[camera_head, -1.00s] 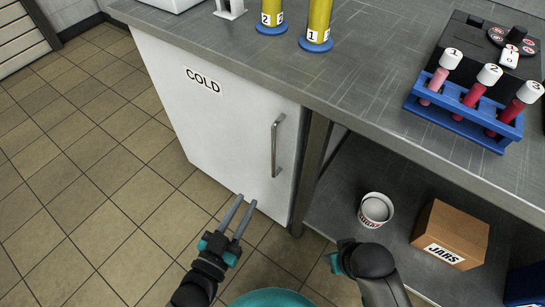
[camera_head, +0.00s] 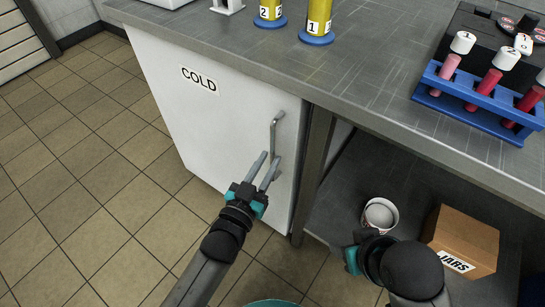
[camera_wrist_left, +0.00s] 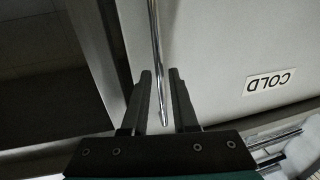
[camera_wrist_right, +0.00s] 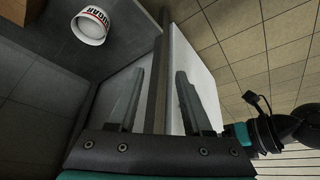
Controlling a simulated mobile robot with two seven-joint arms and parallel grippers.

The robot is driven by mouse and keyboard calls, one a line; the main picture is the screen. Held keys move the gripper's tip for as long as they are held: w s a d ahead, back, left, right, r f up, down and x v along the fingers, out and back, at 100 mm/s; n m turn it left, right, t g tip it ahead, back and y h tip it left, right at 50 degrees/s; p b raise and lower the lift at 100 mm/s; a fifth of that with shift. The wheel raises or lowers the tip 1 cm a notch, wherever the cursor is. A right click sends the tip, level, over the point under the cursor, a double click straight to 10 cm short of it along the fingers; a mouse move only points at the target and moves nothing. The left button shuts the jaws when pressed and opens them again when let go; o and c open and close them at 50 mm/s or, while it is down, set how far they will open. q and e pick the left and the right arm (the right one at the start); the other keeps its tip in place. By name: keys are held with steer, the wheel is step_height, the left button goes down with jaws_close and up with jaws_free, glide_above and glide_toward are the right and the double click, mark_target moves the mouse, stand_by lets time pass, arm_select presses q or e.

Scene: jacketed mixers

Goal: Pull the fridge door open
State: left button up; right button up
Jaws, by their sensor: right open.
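The white fridge door (camera_head: 215,120), labelled COLD, is shut under the grey counter. Its upright metal bar handle (camera_head: 273,138) is near the door's right edge. My left gripper (camera_head: 270,160) is open at the lower part of the handle. In the left wrist view the handle (camera_wrist_left: 155,40) runs down between the two fingers (camera_wrist_left: 160,78), with gaps on both sides. My right gripper (camera_head: 350,258) is low in front of the open shelf. In the right wrist view its fingers (camera_wrist_right: 158,80) are apart with nothing held between them.
On the lower shelf are a white tub (camera_head: 380,215) and a cardboard JARS box (camera_head: 462,240). The counter (camera_head: 380,80) holds yellow cylinders (camera_head: 318,15) and a blue rack (camera_head: 480,100) of capped tubes. The tiled floor (camera_head: 80,180) left of the fridge is clear.

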mark_target(271, 156)
arm_select(q)
steer(key=shift+b+x, duration=0.4)
steer(key=shift+x, duration=1.15)
arm_select(e)
steer(key=shift+w+a+f+t+y, duration=0.15)
steer(key=shift+w+a+t+y, duration=0.15)
steer(key=shift+w+a+t, duration=0.3)
steer(key=shift+w+a+f+t+y, duration=0.1)
steer(key=shift+w+a+t+y, duration=0.2)
steer(key=shift+w+a+t, duration=0.3)
steer(key=shift+a, duration=0.1)
arm_select(q)
jaws_close()
